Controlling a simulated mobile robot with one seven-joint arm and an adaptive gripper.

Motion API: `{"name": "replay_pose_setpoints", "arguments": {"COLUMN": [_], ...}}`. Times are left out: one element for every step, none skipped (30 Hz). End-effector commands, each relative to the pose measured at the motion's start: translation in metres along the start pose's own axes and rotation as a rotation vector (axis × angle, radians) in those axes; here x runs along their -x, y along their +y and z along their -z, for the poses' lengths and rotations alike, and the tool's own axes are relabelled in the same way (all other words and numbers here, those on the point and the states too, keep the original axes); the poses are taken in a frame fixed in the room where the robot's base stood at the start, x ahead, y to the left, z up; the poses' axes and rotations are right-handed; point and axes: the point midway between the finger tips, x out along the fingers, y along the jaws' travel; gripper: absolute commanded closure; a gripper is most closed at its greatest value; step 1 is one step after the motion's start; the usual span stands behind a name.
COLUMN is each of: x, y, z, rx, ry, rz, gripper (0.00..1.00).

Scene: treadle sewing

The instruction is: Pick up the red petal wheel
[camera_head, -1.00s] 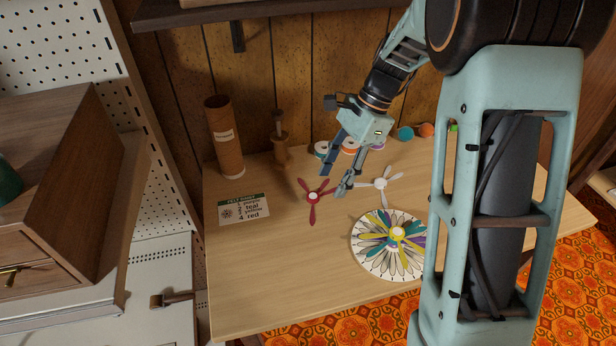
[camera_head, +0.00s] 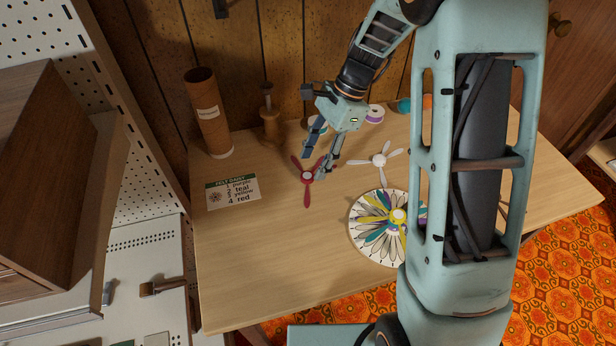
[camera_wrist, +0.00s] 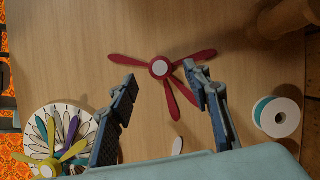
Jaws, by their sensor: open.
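The red petal wheel (camera_head: 307,176) lies flat on the wooden table, with slim red petals and a pale round hub. In the wrist view the red wheel (camera_wrist: 160,68) is in full sight between and just beyond my fingertips. My gripper (camera_head: 318,160) is open and empty, pointing down over the wheel's right side. In the wrist view my gripper (camera_wrist: 158,82) has a finger on either side of the hub, the right fingertip overlapping a petal. I cannot tell whether they touch.
A white petal wheel (camera_head: 380,160) lies to the right. A yellow petal wheel (camera_head: 398,214) sits on a patterned disc (camera_head: 354,228). The table's front left is clear.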

Motion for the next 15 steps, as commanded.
{"name": "replay_pose_setpoints", "arguments": {"x": [-0.012, -0.016, -0.021, -0.025, -0.027, -0.030, -0.031, -0.032, -0.032, -0.032, -0.032, -0.032, -0.032, -0.032, -0.032], "y": [0.001, 0.001, 0.001, 0.001, 0.001, 0.001, 0.001, 0.001, 0.001, 0.000, 0.000, 0.000, 0.000, 0.000, 0.000], "z": [-0.001, -0.001, -0.001, -0.001, -0.001, -0.001, -0.001, -0.001, -0.001, -0.001, -0.001, -0.001, -0.001, -0.001, -0.001], "rx": [0.001, 0.001, 0.001, 0.002, 0.002, 0.002, 0.002, 0.002, 0.001, 0.001, 0.001, 0.001, 0.001, 0.001, 0.001], "ry": [-0.002, -0.002, -0.002, -0.002, -0.002, -0.001, -0.001, 0.000, 0.000, 0.000, 0.000, 0.000, 0.000, 0.000, 0.000], "rz": [-0.004, -0.003, -0.002, -0.002, -0.002, -0.002, -0.001, -0.001, 0.000, 0.000, 0.000, 0.000, 0.000, 0.000, 0.000], "gripper": [0.55, 0.55, 0.55, 0.55, 0.55, 0.55, 0.55, 0.55, 0.55, 0.55, 0.55, 0.55, 0.55, 0.55, 0.59]}}
